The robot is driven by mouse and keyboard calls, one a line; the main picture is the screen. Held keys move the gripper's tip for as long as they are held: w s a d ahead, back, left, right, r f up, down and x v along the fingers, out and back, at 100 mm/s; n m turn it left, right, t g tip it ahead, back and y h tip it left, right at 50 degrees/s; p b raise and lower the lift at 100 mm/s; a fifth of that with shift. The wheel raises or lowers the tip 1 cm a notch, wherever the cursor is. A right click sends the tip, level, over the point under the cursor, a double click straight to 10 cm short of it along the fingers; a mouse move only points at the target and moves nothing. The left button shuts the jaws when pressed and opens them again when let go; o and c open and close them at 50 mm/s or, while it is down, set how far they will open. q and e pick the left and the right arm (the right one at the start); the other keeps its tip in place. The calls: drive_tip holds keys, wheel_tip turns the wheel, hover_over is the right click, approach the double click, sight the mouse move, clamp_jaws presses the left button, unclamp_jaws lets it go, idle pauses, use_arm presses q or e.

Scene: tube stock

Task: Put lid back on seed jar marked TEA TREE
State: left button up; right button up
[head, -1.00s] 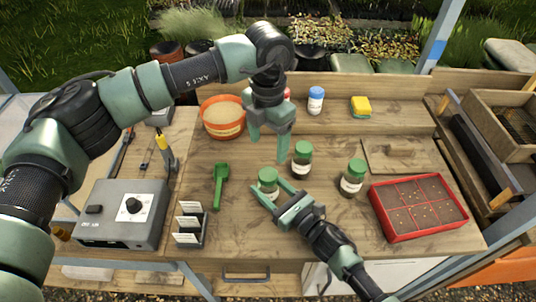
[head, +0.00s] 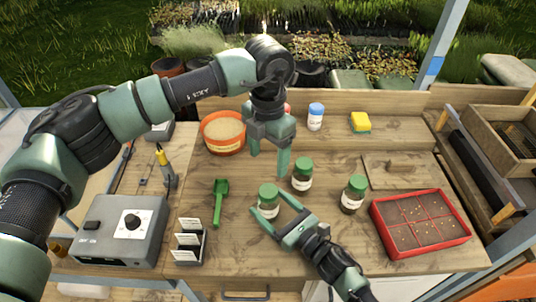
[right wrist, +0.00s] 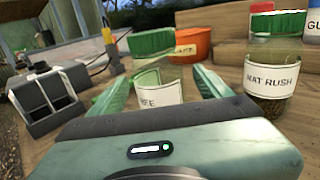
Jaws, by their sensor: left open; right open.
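The TEA TREE jar (head: 268,209) stands on the bench with a green lid (head: 268,190) at its top; I cannot tell how firmly it sits. In the right wrist view the end of its label (right wrist: 155,94) reads "EE", and a green lid (right wrist: 152,42) tops the clear glass. My right gripper (head: 266,204) is open, its fingers on either side of this jar. I cannot tell whether they touch it. My left gripper (head: 269,163) is open, pointing down and empty, behind the TEA TREE jar in the head view.
Two more green-lidded jars (head: 302,183) (head: 351,201) stand to the right; one is labelled MAT RUSH (right wrist: 272,82). A red seed tray (head: 425,250), green scoop (head: 219,205), label holder (head: 190,255), grey box (head: 115,245) and orange tub (head: 222,145) surround them.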

sight(275, 210)
drive_tip(key=b+v, duration=0.1)
drive_tip(key=v, duration=0.4)
drive_tip(key=shift+s+d+f+b, duration=0.1)
drive_tip(key=shift+s+d+b, duration=0.15)
drive_tip(key=shift+s+b, duration=0.1)
drive_tip(key=shift+s+d, duration=0.25)
drive_tip(key=shift+s, duration=0.05)
drive_tip(key=shift+s, duration=0.1)
